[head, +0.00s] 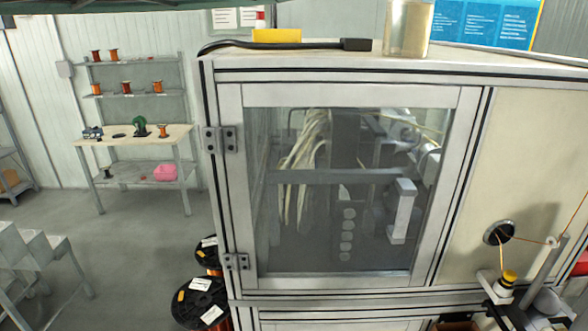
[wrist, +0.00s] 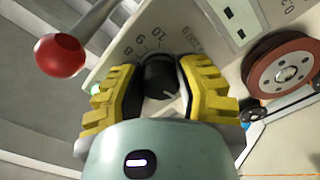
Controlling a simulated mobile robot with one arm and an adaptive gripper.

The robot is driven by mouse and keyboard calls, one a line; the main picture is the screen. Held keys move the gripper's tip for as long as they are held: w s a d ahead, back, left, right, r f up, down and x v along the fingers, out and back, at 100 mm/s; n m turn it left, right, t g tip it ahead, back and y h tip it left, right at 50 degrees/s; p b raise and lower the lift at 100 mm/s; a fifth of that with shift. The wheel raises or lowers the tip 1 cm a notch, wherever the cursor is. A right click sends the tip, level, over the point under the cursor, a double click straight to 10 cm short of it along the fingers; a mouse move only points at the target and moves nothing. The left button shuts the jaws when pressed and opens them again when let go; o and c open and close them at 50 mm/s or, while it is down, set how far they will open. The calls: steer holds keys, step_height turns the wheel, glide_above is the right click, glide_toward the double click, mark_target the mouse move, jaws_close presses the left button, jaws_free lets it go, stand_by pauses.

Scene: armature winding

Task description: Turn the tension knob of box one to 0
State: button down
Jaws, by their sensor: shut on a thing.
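In the wrist view the black tension knob (wrist: 159,76) sits on a pale panel (wrist: 120,62) with a printed scale; the figures 8 and 10 show above it. A small light mark on the knob points toward the lower right of the picture. My gripper (wrist: 160,84) has its two yellow ribbed fingers on either side of the knob and is shut on it. The fingers and the gripper body hide the lower part of the dial, and I cannot read a 0 by the knob. I cannot make out the knob or the gripper clearly in the head view.
A red ball on a lever (wrist: 60,55) stands left of the gripper. A reddish-brown wheel (wrist: 282,65) is close on the right. In the head view a framed cabinet (head: 345,285) fills the middle; large spools (head: 202,300) stand at its left foot. Open floor lies further left.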

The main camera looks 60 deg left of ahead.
steer(key=n, duration=0.3)
steer(key=shift+f+n, duration=0.15)
steer(key=shift+n, duration=1.95)
steer(key=c, duration=0.5)
jaws_free()
steer(key=shift+r, duration=0.2)
steer(key=shift+s, duration=0.1)
steer(key=shift+v, duration=5.9)
